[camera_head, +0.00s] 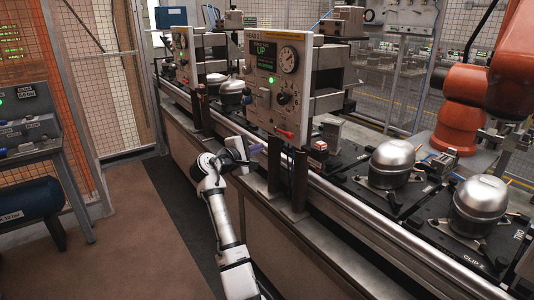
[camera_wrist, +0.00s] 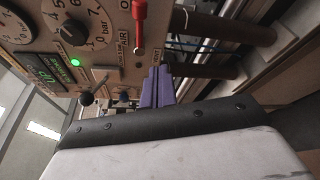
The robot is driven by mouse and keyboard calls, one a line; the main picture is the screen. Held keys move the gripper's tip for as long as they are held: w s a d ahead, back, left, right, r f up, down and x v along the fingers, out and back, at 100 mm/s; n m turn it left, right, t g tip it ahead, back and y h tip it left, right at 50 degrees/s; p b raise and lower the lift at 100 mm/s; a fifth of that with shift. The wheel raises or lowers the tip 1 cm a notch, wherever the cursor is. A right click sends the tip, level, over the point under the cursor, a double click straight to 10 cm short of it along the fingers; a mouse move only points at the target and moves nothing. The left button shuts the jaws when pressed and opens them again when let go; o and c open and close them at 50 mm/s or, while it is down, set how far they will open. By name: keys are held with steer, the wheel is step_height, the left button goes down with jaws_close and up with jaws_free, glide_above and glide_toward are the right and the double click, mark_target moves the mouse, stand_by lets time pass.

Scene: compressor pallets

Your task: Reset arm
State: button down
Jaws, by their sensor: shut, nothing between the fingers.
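My gripper (camera_head: 254,149) is at the end of my white arm, in front of the conveyor line and just below the beige test panel (camera_head: 274,80). In the wrist view its purple fingers (camera_wrist: 158,88) are together, with nothing seen between them. The panel's red lever (camera_wrist: 139,22) and a lit green button (camera_wrist: 75,62) show close beyond the fingers. I cannot tell whether the fingertips touch the panel.
Two dark posts (camera_head: 299,180) stand at the conveyor edge right of my gripper. Silver compressors (camera_head: 393,164) sit on black pallets along the conveyor. An orange robot arm (camera_head: 460,110) stands at the right. The floor (camera_head: 130,230) left of my arm is clear.

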steer(key=shift+s+a+r, duration=0.15)
steer(key=shift+s+a, duration=0.05)
